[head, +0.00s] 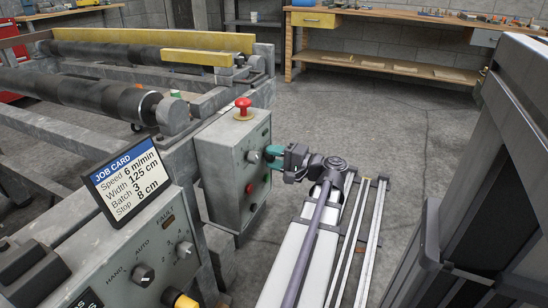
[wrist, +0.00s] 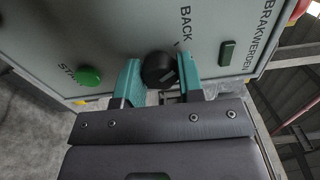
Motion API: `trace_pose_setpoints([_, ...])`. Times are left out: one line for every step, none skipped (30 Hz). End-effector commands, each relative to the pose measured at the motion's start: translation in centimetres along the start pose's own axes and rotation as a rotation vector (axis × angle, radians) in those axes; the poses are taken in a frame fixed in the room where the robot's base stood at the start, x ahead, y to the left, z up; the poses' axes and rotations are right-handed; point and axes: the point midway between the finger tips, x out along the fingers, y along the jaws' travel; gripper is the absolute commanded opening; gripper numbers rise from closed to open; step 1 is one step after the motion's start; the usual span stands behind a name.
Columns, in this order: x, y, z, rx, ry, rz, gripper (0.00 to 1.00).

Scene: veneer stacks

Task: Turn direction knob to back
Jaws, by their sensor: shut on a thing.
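The direction knob (wrist: 158,70) is a round black knob on a grey panel, below the word BACK in the wrist view. My gripper (wrist: 160,66) is shut on it, with one teal finger on each side. A pale mark shows on the knob, but I cannot tell for sure where it points. In the head view my gripper (head: 273,153) reaches the right-hand face of a grey control box (head: 221,155), and the fingers hide the knob there.
A green START button (wrist: 88,77) and a dark green rectangular part (wrist: 227,53) flank the knob. A red mushroom button (head: 243,106) tops the box. A job card (head: 128,182) stands on the nearer console (head: 110,260). Open floor lies beyond my arm.

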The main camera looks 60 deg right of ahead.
Motion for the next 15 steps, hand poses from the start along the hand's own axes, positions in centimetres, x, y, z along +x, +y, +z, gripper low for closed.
trace_pose_setpoints([-0.02, 0.02, 0.02, -0.013, 0.000, 0.001, 0.12])
trace_pose_setpoints([-0.02, 0.02, 0.01, -0.021, 0.000, 0.001, 0.12])
trace_pose_setpoints([-0.02, 0.02, 0.01, -0.029, 0.000, 0.001, 0.12])
trace_pose_setpoints([-0.02, 0.02, 0.02, -0.034, 0.000, 0.001, 0.12])
trace_pose_setpoints([-0.02, 0.02, 0.01, -0.039, 0.000, 0.001, 0.12])
trace_pose_setpoints([-0.02, 0.02, 0.02, -0.044, 0.000, 0.001, 0.11])
trace_pose_setpoints([-0.02, 0.03, 0.02, -0.047, 0.000, 0.001, 0.11])
trace_pose_setpoints([-0.02, 0.03, 0.02, -0.049, 0.000, 0.001, 0.11])
trace_pose_setpoints([-0.02, 0.03, 0.02, -0.051, 0.000, 0.001, 0.12])
trace_pose_setpoints([-0.02, 0.03, 0.02, -0.051, 0.000, 0.001, 0.12])
trace_pose_setpoints([-0.02, 0.03, 0.02, -0.052, 0.000, 0.001, 0.12])
trace_pose_setpoints([-0.02, 0.03, 0.02, -0.052, 0.000, 0.001, 0.12])
trace_pose_setpoints([-0.02, 0.03, 0.02, -0.052, 0.000, 0.001, 0.12])
trace_pose_setpoints([-0.02, 0.03, 0.02, -0.052, 0.000, 0.001, 0.12])
trace_pose_setpoints([-0.02, 0.03, 0.02, -0.052, 0.000, 0.001, 0.12])
